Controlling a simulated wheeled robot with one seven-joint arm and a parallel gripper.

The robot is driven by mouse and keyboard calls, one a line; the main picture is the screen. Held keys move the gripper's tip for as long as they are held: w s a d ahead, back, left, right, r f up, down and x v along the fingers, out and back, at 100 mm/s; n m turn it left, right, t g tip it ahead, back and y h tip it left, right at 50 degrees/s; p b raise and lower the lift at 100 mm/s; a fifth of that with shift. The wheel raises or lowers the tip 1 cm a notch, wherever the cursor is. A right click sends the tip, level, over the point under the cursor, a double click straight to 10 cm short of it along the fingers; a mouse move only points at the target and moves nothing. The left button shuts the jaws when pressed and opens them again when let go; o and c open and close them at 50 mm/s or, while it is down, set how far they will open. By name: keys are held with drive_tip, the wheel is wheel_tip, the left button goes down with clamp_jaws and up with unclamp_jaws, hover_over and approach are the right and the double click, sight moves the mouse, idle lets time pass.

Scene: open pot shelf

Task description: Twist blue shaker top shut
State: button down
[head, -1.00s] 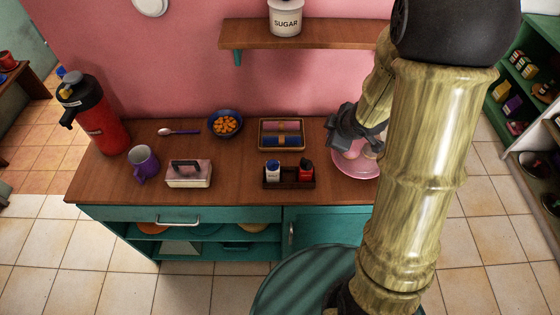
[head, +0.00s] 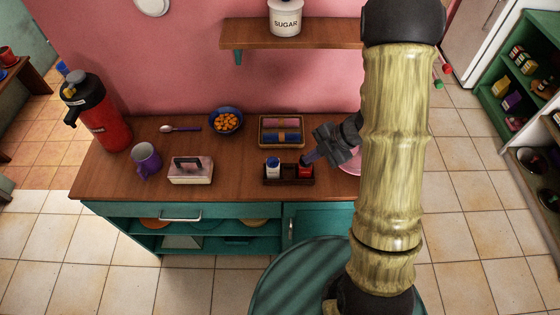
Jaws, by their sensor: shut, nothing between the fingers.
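The blue-topped shaker (head: 272,168), white-bodied with a dark blue top, stands upright in the left part of a small dark wooden caddy (head: 288,182). The red shaker (head: 305,172) stands to its right in the same caddy. My gripper (head: 309,157) is shut and empty, with its fingertips just over the red shaker. They hide most of that shaker's top, and I cannot tell whether they touch it. The blue-topped shaker is clear of my gripper, to its left. I cannot tell how tightly its top sits.
A tray with rolled cloths (head: 282,142) lies behind the caddy. A butter dish (head: 190,178) and purple mug (head: 146,160) stand left, with a bowl of orange pieces (head: 226,128) behind. My arm partly hides a pink plate (head: 349,165) at right. A shelf (head: 250,40) hangs above the counter.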

approach(270, 168)
wheel_tip(270, 168, down, 4)
drive_tip(key=s, duration=0.3)
drive_tip(key=shift+w+a+r+p, duration=0.15)
drive_tip(key=shift+w+a+p, duration=0.9)
drive_tip(key=shift+w+p, duration=0.15)
drive_tip(key=shift+w+a, duration=0.4)
drive_tip(key=shift+a, duration=0.15)
